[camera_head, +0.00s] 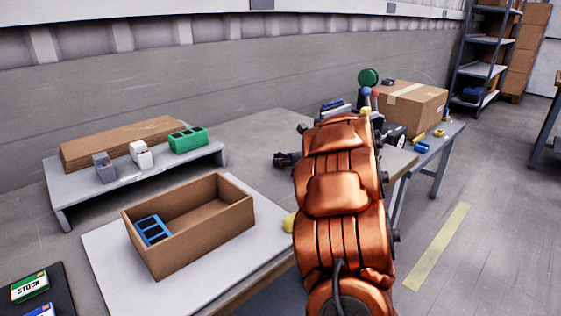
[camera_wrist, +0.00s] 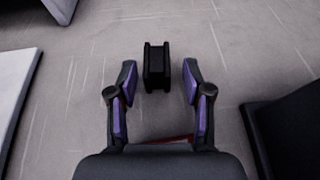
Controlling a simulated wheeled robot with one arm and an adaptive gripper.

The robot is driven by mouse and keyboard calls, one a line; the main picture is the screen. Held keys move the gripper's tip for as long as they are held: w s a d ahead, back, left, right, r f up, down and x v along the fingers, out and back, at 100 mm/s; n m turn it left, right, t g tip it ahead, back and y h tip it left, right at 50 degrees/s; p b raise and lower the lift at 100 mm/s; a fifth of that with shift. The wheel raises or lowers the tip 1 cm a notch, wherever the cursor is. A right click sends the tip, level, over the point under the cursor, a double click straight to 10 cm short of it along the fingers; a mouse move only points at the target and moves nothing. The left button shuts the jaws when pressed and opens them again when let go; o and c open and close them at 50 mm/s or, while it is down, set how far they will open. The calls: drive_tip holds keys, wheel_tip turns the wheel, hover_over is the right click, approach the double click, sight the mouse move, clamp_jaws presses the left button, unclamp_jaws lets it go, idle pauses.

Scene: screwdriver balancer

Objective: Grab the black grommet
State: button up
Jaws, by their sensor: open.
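The black grommet (camera_wrist: 157,67) shows in the wrist view as a small dark block with a narrower middle, standing on the grey table. My gripper (camera_wrist: 159,70) is open, with one purple-padded finger on either side of the grommet. Gaps show between the grommet and both fingers, and the fingertips appear level with it in the picture. How high the fingers are above the table I cannot tell. In the head view my copper-coloured arm hides much of this area. A small dark shape shows at the arm's left edge, and I cannot tell if it is gripper or grommet.
A cardboard tray (camera_head: 190,238) holding a blue part (camera_head: 152,230) stands on a white board at left. Behind it is a low grey shelf (camera_head: 62,205) with a green block (camera_head: 188,140). A closed carton (camera_head: 415,108) stands at right. Dark and pale edges flank the wrist view.

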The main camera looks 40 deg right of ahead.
drive_tip(key=shift+w+f, duration=0.1)
drive_tip(key=shift+w, duration=0.15)
drive_tip(key=c, duration=0.9)
drive_tip(key=shift+r, duration=0.2)
